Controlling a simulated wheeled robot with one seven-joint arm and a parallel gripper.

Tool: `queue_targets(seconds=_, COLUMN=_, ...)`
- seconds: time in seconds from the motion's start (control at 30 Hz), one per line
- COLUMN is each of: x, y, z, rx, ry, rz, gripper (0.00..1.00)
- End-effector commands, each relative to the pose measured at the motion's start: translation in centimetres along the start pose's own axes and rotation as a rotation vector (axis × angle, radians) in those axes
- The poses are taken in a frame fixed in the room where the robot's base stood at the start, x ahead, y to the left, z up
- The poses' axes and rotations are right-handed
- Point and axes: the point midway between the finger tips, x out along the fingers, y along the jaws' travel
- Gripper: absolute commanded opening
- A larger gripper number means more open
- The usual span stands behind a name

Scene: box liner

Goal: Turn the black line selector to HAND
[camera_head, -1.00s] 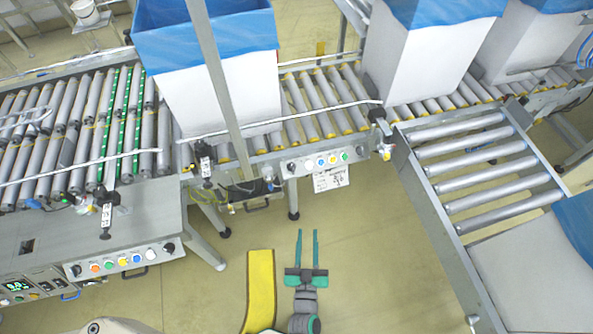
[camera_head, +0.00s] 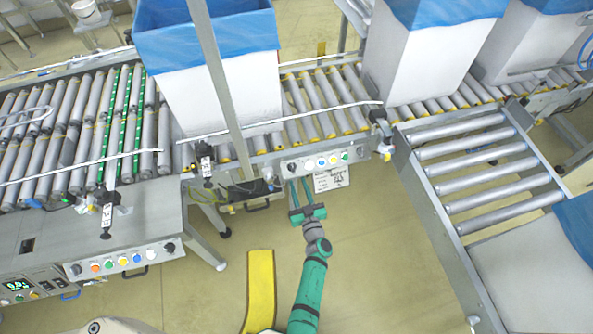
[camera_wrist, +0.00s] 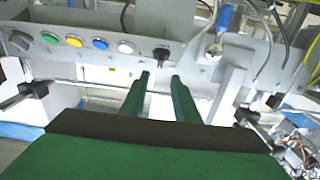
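A black selector knob (camera_head: 291,167) sits at the left end of the grey button panel under the middle conveyor. In the wrist view the black knob (camera_wrist: 161,57) shows on the panel's face, just beyond the gap between my fingertips. Its HAND marking and pointer setting are too small to read. My gripper (camera_head: 301,182) is in front of this knob, with its two green fingers apart and nothing between them. The fingertips (camera_wrist: 160,77) also show in the wrist view, lined up with the knob; I cannot tell whether they touch it.
White, blue, yellow and green buttons (camera_head: 333,159) run along the panel beside the knob. A paper label (camera_head: 331,178) hangs under it. Another button panel (camera_head: 122,261) with black knobs is at lower left. A yellow floor strip (camera_head: 260,290) lies below; open floor is around my arm.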

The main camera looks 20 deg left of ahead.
Motion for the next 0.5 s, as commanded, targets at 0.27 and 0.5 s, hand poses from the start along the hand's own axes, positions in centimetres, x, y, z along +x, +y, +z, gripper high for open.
queue_targets(seconds=0.27, x=5.0, y=0.0, z=-0.2, rx=0.001, ry=0.002, rz=-0.001, gripper=0.28)
queue_targets(seconds=0.5, x=7.2, y=0.0, z=-0.1, rx=0.000, ry=0.000, rz=0.000, gripper=0.28)
